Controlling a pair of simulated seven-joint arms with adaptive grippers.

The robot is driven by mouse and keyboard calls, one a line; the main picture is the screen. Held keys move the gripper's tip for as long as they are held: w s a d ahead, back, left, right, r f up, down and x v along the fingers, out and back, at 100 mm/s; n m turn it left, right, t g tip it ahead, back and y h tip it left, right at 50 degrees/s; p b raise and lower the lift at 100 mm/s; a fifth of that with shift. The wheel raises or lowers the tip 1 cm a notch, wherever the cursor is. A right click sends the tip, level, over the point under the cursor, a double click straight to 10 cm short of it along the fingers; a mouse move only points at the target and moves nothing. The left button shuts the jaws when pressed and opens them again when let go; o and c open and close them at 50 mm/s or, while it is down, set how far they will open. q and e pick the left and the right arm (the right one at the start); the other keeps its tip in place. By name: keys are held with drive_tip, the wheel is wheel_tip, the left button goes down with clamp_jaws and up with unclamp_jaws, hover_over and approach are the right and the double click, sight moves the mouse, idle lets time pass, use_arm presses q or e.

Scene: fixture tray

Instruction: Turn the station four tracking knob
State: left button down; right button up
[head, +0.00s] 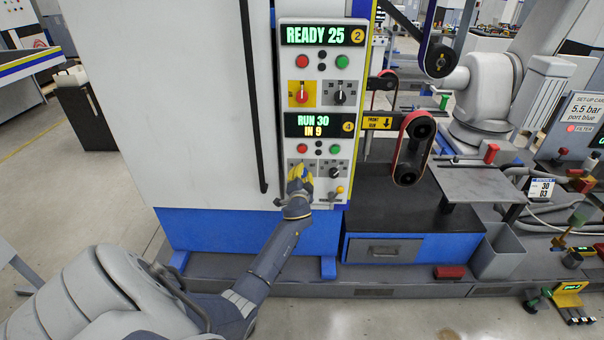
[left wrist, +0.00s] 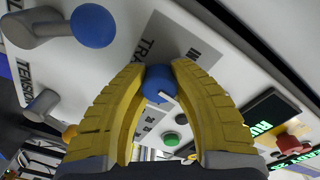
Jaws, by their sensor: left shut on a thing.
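The station four panel (head: 318,124) stands on the white cabinet, below the station two panel. Its display (head: 319,126) reads RUN 30 IN 9 beside a yellow 4. My left gripper (head: 300,172) is at its lower left, hiding the control there. In the left wrist view, the yellow fingers of the left gripper (left wrist: 158,75) are shut on a blue knob (left wrist: 157,84) with a white pointer mark. Lettering beginning TRA is printed beside the knob; the rest is covered. My right gripper is not in view.
A black knob (head: 335,172) sits right of the gripper. A yellow-tipped lever (head: 340,189) is below it. Red (head: 302,148) and green (head: 335,149) buttons are above. A blue-balled lever (left wrist: 92,26) lies close to the fingers. A belt unit (head: 412,148) stands to the right.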

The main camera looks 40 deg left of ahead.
use_arm(q)
drive_tip(key=shift+w+d+r+m, duration=0.1)
drive_tip(key=shift+d+m, duration=0.05)
drive_tip(key=shift+m, duration=1.15)
drive_tip(key=c, duration=1)
unclamp_jaws()
drive_tip(key=shift+o, duration=0.2)
drive_tip(key=v, duration=1.2)
